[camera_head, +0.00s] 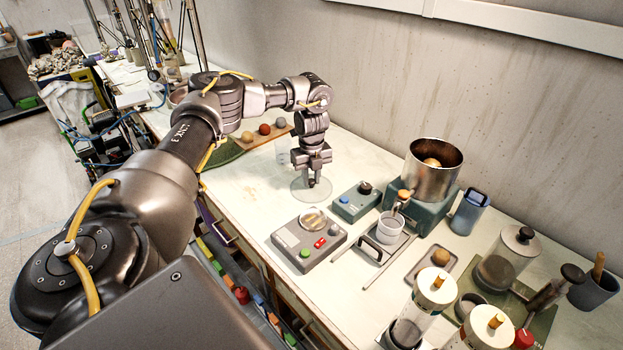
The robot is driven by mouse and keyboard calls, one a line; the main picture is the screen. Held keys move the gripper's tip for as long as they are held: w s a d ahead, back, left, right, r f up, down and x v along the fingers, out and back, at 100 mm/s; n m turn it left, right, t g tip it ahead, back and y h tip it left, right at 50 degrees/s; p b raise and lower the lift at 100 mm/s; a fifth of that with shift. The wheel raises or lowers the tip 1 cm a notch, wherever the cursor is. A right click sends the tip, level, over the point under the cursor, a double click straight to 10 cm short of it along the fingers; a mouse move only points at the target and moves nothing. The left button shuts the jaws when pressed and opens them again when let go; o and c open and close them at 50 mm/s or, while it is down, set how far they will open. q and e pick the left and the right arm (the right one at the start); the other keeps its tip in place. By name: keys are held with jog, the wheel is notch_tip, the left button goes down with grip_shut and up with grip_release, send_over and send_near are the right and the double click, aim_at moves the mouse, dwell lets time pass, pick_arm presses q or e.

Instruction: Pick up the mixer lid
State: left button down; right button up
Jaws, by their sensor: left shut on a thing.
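The mixer lid (300,192) looks like a clear round disc with a dark knob, at the middle of the white table. My left gripper (313,180) points down over it and is shut on its knob. I cannot tell whether the lid touches the table or hangs just above it. The mixer (431,178) is an open metal bowl on a teal base to the right, with a tan ball (432,162) inside. My right gripper is not in view.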

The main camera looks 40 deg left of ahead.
aim_at(312, 180)
pick_arm(q)
jog(key=shift+r, duration=0.15)
jog(key=shift+r+b, duration=0.25)
jog(key=shift+b, duration=0.1)
notch_tip(312, 180, up, 3)
jog(key=shift+w+f, duration=0.1)
jog(key=shift+f, duration=0.05)
jog(key=s+d+r, duration=0.1)
jog(key=s+r, duration=0.3)
jog(key=s, duration=0.3)
jog(key=s+d+r+p, duration=0.1)
jog(key=s+d+r, duration=0.1)
jog(key=s+r, duration=0.3)
jog(key=shift+s+r+p, duration=0.25)
jog(key=shift+s+p, duration=0.05)
jog(key=shift+s, duration=0.6)
